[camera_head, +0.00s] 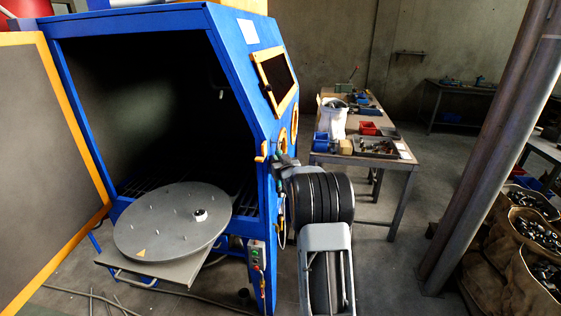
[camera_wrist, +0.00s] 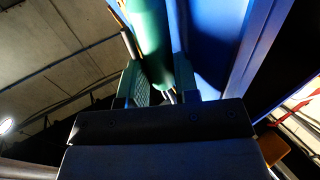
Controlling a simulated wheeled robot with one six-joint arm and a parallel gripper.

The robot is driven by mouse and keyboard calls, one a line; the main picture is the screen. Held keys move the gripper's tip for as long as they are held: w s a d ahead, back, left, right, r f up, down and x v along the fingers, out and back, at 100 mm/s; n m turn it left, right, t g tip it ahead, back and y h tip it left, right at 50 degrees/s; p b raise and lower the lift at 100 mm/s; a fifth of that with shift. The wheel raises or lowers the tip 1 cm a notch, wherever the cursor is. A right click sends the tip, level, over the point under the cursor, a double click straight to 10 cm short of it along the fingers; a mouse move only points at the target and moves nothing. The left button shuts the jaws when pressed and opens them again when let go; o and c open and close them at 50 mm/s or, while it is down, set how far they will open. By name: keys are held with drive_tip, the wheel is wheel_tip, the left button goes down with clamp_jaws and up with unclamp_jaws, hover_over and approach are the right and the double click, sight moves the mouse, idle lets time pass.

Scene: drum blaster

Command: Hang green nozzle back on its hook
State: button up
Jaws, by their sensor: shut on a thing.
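The green nozzle (camera_wrist: 150,38) shows in the wrist view as a long green body running up from between my fingers. My gripper (camera_wrist: 158,82) is shut on it. The blue cabinet wall (camera_wrist: 222,45) is close on the right of the nozzle; I cannot tell whether they touch. In the head view my arm reaches to the right front post of the blue blasting cabinet (camera_head: 230,55), with my gripper (camera_head: 284,162) near that post. The nozzle is too small or hidden to make out there. I cannot make out its hook; a small dark fitting (camera_head: 220,92) hangs inside the cabinet.
The cabinet's orange-edged door (camera_head: 45,150) stands open at left. A round grey turntable (camera_head: 165,232) sticks out in front. An orange latch (camera_head: 261,152) and a control box (camera_head: 256,255) are on the post. A cluttered workbench (camera_head: 400,162) stands behind, a pillar (camera_head: 490,150) at right.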

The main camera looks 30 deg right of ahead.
drive_tip(key=o, duration=1.1)
drive_tip(key=shift+d, duration=0.1)
